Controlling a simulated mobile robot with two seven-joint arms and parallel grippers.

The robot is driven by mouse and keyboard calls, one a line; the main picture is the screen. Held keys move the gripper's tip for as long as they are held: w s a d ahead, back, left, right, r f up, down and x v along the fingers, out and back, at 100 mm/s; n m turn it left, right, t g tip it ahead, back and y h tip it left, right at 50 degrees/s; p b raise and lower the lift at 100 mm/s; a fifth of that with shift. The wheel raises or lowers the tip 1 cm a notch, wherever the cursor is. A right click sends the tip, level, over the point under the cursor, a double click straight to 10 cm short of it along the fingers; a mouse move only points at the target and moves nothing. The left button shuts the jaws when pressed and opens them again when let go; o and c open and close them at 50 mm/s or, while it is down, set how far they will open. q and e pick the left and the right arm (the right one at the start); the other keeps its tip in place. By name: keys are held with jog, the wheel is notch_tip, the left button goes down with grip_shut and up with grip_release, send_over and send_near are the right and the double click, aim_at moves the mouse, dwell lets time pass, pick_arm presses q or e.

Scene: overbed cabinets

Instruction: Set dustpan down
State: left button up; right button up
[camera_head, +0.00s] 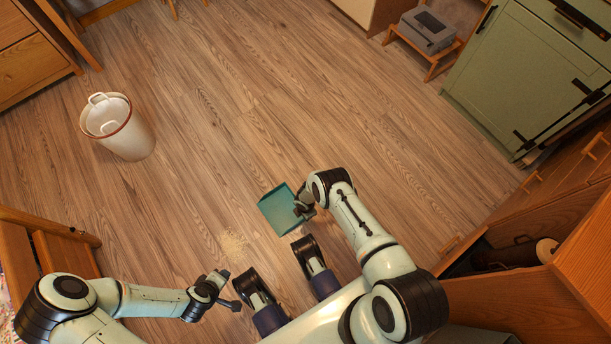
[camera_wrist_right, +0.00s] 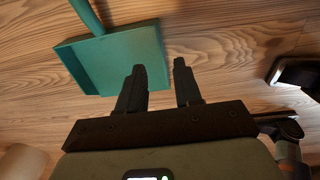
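The teal dustpan (camera_head: 279,211) lies on the wood floor in front of my base. In the right wrist view the dustpan (camera_wrist_right: 112,62) is at upper left, its handle running to the top edge. My right gripper (camera_head: 306,211) is beside the pan; in the wrist view its two fingers (camera_wrist_right: 159,68) are apart with nothing between them, and the right end of the pan is close to the left fingertip. Whether they touch is unclear. My left gripper (camera_head: 230,288) is low over the floor to the left, its fingers spread and empty.
A small patch of pale crumbs (camera_head: 234,243) lies on the floor left of the dustpan. A white bin (camera_head: 128,136) stands at left. Wooden furniture (camera_head: 47,248) is at lower left, with green cabinets (camera_head: 525,75) and open wooden drawers at right. The middle floor is clear.

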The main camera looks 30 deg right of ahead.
pick_arm(q)
jog(key=shift+d+r, duration=0.1)
jog(key=shift+r, duration=0.1)
pick_arm(e)
jog(key=s+a+r+m+t+y, duration=0.1)
jog(key=s+r+m, duration=0.4)
jog(key=r+m, duration=0.7)
jog(key=s+a+r+m+t+y, duration=0.1)
jog(key=s+r+m, duration=0.5)
jog(key=r+m, duration=0.6)
jog(key=shift+a+r+t, duration=0.25)
jog(key=shift+r+t, duration=0.05)
jog(key=shift+r, duration=0.15)
